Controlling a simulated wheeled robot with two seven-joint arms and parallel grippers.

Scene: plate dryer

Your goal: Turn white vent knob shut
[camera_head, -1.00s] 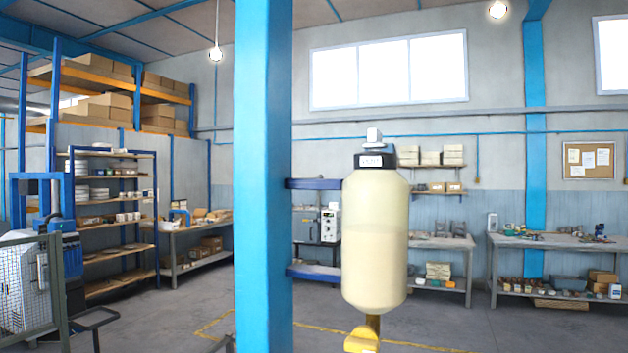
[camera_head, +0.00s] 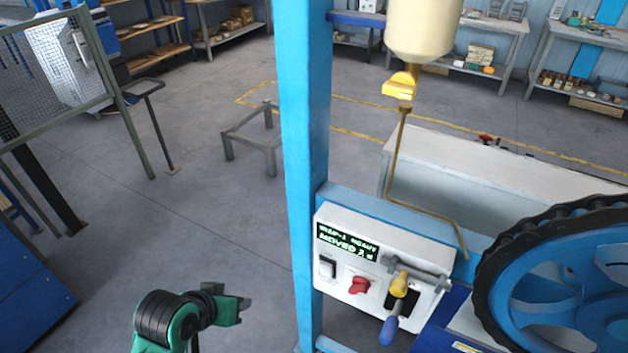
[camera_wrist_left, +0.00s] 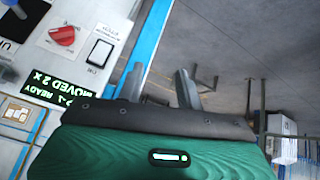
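No white vent knob shows in the current views; the cream tank (camera_head: 420,28) is cut off by the top edge, so its top is out of view. A yellow valve handle (camera_head: 400,86) sits under the tank. My green left arm is low in the head view, with its gripper (camera_head: 230,307) left of the blue post and apart from the control panel (camera_head: 338,281). In the left wrist view the gripper (camera_wrist_left: 160,70) has its two fingers spread with nothing between them. My right gripper is not in view.
The panel carries a red knob (camera_head: 358,285), a yellow knob (camera_head: 399,285) and a blue-handled lever (camera_head: 388,331). The blue post (camera_head: 305,130) stands left of it. A large black-rimmed blue wheel (camera_head: 490,275) is at right. Open floor lies to the left.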

